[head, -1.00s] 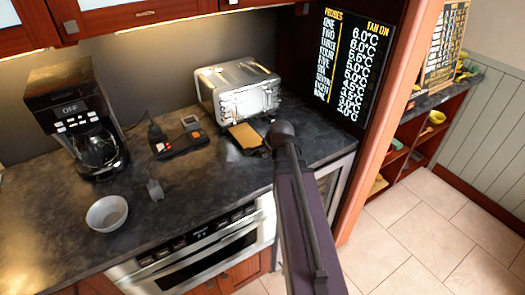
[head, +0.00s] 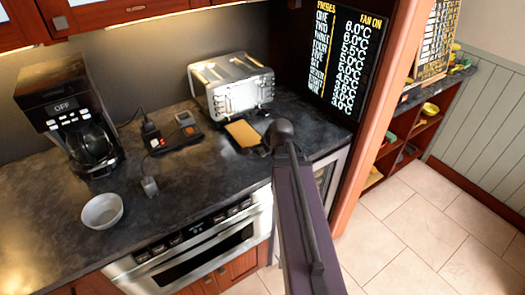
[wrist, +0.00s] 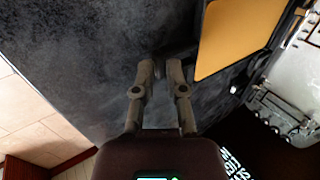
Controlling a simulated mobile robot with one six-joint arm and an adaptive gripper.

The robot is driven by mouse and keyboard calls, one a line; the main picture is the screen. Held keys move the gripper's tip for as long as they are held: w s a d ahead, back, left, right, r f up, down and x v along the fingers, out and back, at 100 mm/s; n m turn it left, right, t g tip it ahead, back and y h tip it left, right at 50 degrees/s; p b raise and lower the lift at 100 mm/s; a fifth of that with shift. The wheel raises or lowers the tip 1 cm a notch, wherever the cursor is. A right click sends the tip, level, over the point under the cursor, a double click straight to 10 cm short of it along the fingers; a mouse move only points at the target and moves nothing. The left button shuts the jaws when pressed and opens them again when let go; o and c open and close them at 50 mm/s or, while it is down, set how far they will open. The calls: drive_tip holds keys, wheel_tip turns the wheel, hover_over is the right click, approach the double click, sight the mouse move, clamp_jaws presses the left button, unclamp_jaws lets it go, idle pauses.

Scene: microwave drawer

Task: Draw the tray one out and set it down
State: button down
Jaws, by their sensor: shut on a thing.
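A flat tray (head: 243,133) with a tan surface and dark rim is at the front of the white-and-silver toaster (head: 235,85), over the dark counter. In the wrist view the tray (wrist: 237,35) is at the upper right, with the metal toaster side (wrist: 298,90) to its right. My gripper (wrist: 160,72) is shut at the tray's near dark end, on what looks like its short handle. In the head view my arm hides the fingertips. I cannot tell whether the tray touches the counter or is slightly above it.
A power strip (head: 172,142) with plugs lies left of the tray. A white bowl (head: 102,210) and a coffee maker (head: 72,115) stand farther left. The counter (head: 190,185) between bowl and tray is mostly clear. A black price-style board (head: 335,55) stands at right.

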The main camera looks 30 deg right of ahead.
drive_tip(key=shift+f, duration=0.1)
drive_tip(key=shift+f+b, duration=0.25)
drive_tip(key=shift+b, duration=0.05)
drive_tip(key=shift+s, duration=0.1)
